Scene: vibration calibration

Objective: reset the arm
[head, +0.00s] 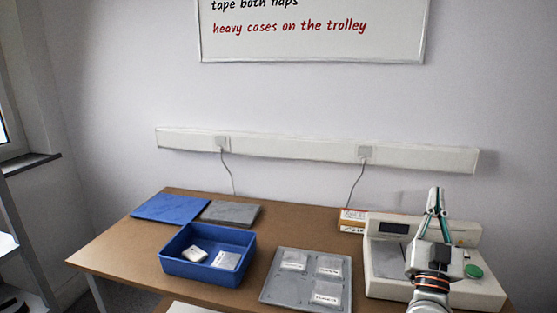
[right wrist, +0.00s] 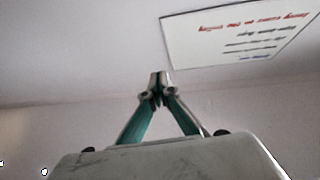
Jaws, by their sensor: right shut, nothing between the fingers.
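My right gripper (head: 437,192) is raised in front of the calibration machine at the right of the head view, its fingers pointing up. It is shut and empty. In the right wrist view its closed fingertips (right wrist: 159,78) show against the bare wall. The cream machine (head: 395,229) stands on the table with a dark plate and a green button (head: 473,271); my right arm hides part of it. My left gripper is in neither view.
A blue bin (head: 207,275) holds two small white items. A grey tray (head: 274,290) holds several labelled packets. A blue mat (head: 170,208), a grey mat (head: 230,213) and an orange-white box (head: 352,220) lie at the back of the brown table (head: 115,248). A whiteboard (head: 300,45) hangs above.

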